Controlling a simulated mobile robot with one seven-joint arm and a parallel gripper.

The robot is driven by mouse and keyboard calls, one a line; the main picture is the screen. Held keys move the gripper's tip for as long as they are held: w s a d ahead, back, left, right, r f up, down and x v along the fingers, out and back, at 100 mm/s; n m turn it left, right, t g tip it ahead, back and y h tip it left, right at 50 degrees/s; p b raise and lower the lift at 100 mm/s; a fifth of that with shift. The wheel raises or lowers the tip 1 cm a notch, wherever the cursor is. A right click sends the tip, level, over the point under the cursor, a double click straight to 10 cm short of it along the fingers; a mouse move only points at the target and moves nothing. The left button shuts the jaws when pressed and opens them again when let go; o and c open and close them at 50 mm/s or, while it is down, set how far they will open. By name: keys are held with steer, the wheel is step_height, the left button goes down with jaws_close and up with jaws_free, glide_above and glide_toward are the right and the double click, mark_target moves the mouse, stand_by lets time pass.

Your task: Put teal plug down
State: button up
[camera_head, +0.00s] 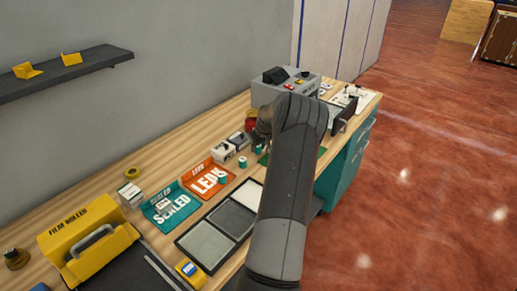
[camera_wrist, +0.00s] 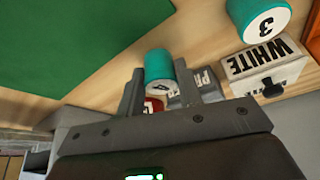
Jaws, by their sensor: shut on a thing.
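A teal plug marked 4 (camera_wrist: 158,66) is between the two fingers of my gripper (camera_wrist: 160,84) in the wrist view. The gripper is shut on it. A second teal plug, marked 3 (camera_wrist: 258,18), stands apart at the top right. A green mat (camera_wrist: 70,40) lies to the left of the held plug, over bare wood. In the head view my arm hides most of the gripper, and I cannot make out the held plug's height above the table. A sliver of the green mat (camera_head: 264,159) shows beside the arm.
A box marked WHITE (camera_wrist: 265,65) is close to the right of the gripper. In the head view, an orange LEAK tray (camera_head: 207,171), a teal SEALED tray (camera_head: 160,222) and a yellow FILM ROLLER (camera_head: 85,238) stand left. A grey machine (camera_head: 268,92) stands behind the arm.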

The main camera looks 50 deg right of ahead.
steer(key=shift+f, duration=0.5)
steer(key=shift+f, duration=0.15)
steer(key=o, duration=1)
